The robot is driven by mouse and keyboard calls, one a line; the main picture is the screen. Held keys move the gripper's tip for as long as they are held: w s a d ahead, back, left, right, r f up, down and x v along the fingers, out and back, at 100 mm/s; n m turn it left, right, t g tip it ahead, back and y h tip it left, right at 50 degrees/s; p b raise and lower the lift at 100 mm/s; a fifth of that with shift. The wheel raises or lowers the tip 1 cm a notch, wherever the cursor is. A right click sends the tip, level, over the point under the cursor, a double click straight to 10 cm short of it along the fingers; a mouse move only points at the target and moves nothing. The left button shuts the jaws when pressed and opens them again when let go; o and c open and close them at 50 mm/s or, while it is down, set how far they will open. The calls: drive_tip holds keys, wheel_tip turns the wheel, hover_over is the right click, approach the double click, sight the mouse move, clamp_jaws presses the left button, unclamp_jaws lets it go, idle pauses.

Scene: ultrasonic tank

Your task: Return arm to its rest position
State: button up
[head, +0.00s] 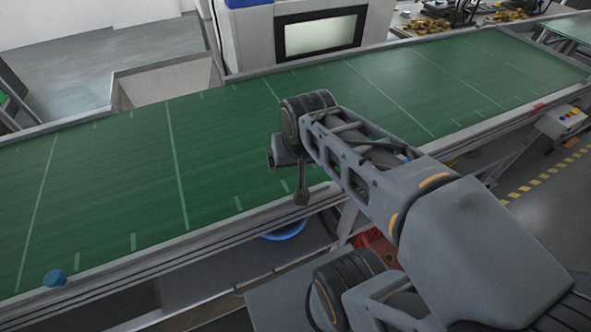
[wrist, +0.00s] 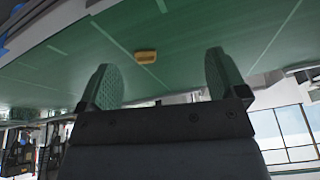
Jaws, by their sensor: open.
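My gripper (wrist: 160,62) is open in the wrist view, with its two green-grey pads apart and nothing between them. In the head view my arm reaches from the lower right out over the near edge of the green conveyor (head: 110,190). The far end of my arm hangs down near that edge, and the jaws cannot be made out clearly there. The green belt also fills the top of the wrist view (wrist: 190,25).
A small blue object (head: 55,278) sits at the belt's near left edge. A white machine with a lit window (head: 320,36) stands behind the belt. A blue bowl-like thing (head: 286,232) lies below the belt. A control box (head: 562,121) is at the right. Most of the belt is clear.

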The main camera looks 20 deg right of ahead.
drive_tip(key=shift+s+a+f+n, duration=0.15)
drive_tip(key=shift+s+f+n, duration=0.15)
drive_tip(key=shift+s+n, duration=0.25)
drive_tip(key=shift+s+a+f+n, duration=0.15)
drive_tip(key=shift+s+f+n, duration=0.1)
drive_tip(key=shift+s+n, duration=0.25)
